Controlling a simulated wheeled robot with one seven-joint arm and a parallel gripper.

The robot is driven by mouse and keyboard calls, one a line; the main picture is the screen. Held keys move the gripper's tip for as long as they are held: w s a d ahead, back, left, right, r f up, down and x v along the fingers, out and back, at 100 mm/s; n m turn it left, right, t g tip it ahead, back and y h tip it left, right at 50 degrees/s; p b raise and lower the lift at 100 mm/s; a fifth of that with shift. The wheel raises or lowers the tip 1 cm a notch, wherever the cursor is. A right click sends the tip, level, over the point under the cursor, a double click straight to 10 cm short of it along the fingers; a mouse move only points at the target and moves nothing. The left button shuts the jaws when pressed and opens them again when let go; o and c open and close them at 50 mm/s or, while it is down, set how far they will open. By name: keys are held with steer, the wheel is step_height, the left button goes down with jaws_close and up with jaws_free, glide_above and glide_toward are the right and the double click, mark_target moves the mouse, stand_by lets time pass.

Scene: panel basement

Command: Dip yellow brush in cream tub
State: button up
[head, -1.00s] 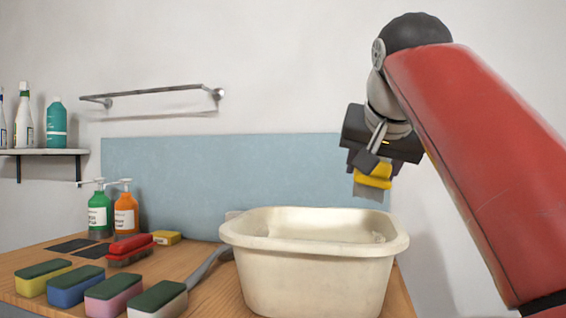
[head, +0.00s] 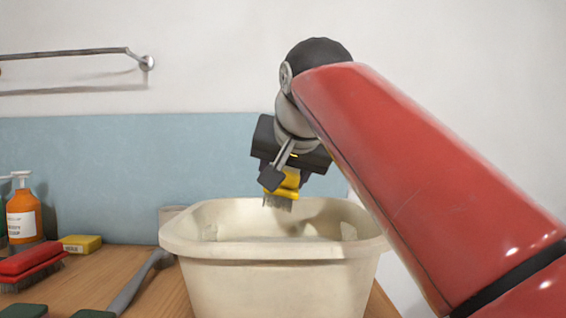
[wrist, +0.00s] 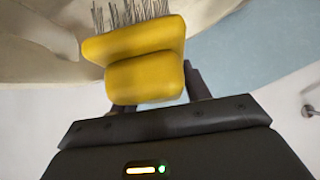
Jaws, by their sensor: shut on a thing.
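The cream tub (head: 275,251) stands on the wooden counter, large and open at the top; its inner bottom is hidden in the head view. My gripper (head: 282,182) is above the tub, shut on the yellow brush (head: 285,190). The brush's grey bristles point down, and their tips are near the height of the tub's rim, seemingly over the opening. In the wrist view the yellow brush (wrist: 137,62) sits between the fingers of my gripper (wrist: 152,88), with its bristles at the top edge and the cream tub (wrist: 35,50) behind it.
A red brush (head: 30,265), a small yellow block (head: 80,244) and an orange bottle (head: 23,212) stand left of the tub. A grey-handled tool (head: 140,282) lies close to the tub's left side. A blue panel (head: 110,170) covers the wall behind.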

mark_target(284, 211)
step_height(284, 211, down, 8)
steer(key=b, duration=0.5)
steer(key=shift+r, duration=0.25)
steer(key=shift+f+b, duration=0.1)
steer(key=shift+b, duration=0.25)
step_height(284, 211, up, 7)
steer(key=p, duration=0.6)
steer(key=shift+f, duration=0.1)
steer(key=shift+r+p, duration=0.8)
steer(key=shift+r, duration=0.5)
stand_by(0.9)
